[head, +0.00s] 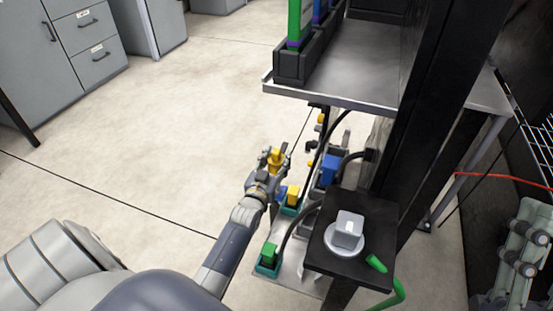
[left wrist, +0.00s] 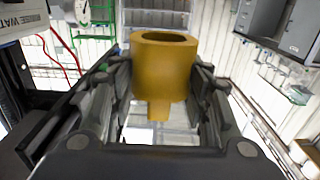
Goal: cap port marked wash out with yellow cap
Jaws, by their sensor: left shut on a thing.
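A yellow cap (head: 277,154) is held upright by my left gripper (head: 273,160), out over the floor left of the manifold (head: 294,263). In the left wrist view the yellow cap (left wrist: 163,75) is a wide hollow cylinder with a narrower stem below, between the two fingers of my left gripper (left wrist: 160,90). Coloured fittings stand on the manifold: a green one (head: 269,254) in front, a yellow one (head: 293,195), and a blue one (head: 329,169) farther back. No wash out marking is readable, so I cannot tell which port it is.
A metal shelf (head: 357,60) with dark bins overhangs behind the manifold. A black plate (head: 328,252) with a grey knob and a green hose (head: 388,283) stands to the right, by a black post (head: 428,125). Dark hoses arch over the manifold. Open floor lies left.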

